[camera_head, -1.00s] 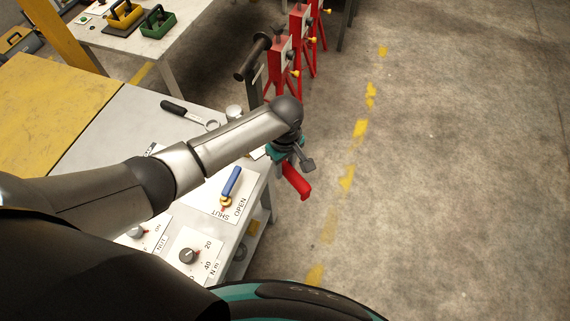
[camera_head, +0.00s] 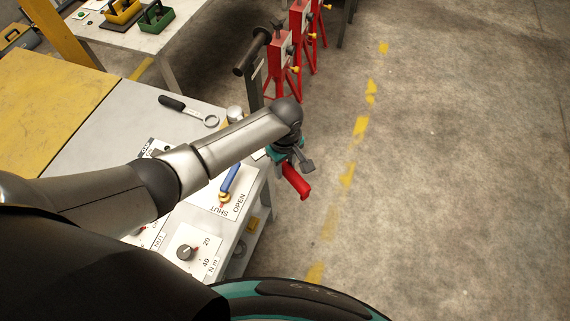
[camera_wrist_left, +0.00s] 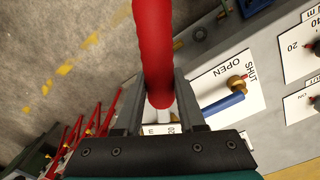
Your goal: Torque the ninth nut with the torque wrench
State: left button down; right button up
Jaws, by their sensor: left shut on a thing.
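My left gripper (camera_head: 289,165) is beyond the right edge of the grey bench, over the floor. It is shut on a red-handled tool (camera_head: 297,182). In the left wrist view the red handle (camera_wrist_left: 152,50) rises from between the two fingers (camera_wrist_left: 158,103). The tool's working end is hidden, so I cannot tell for certain that it is the torque wrench. A spanner with a black grip (camera_head: 171,103) and a grey ring end lies on the bench. No nuts can be made out. My right gripper is not in view.
The grey bench (camera_head: 110,125) carries a blue-handled OPEN/SHUT valve (camera_head: 231,178) and a dial marked in N m (camera_head: 185,252). Red stands (camera_head: 281,60) and a dark cylinder on a post (camera_head: 252,55) stand behind. Floor to the right is clear.

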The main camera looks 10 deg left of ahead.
pick_arm(q)
jog(key=shift+w+f+b, duration=0.1)
jog(key=shift+f+b, duration=0.35)
jog(key=shift+f, duration=0.35)
jog(key=shift+s+a+r+p, duration=0.1)
jog(key=shift+s+a+p, duration=0.1)
jog(key=shift+p, duration=0.1)
jog(key=s+a+m+p, duration=0.2)
jog(key=s+a, duration=0.1)
jog(key=shift+s+a+m, duration=0.7)
jog(key=shift+a, duration=0.3)
jog(key=shift+s+a+m, duration=0.7)
jog(key=shift+a, duration=0.3)
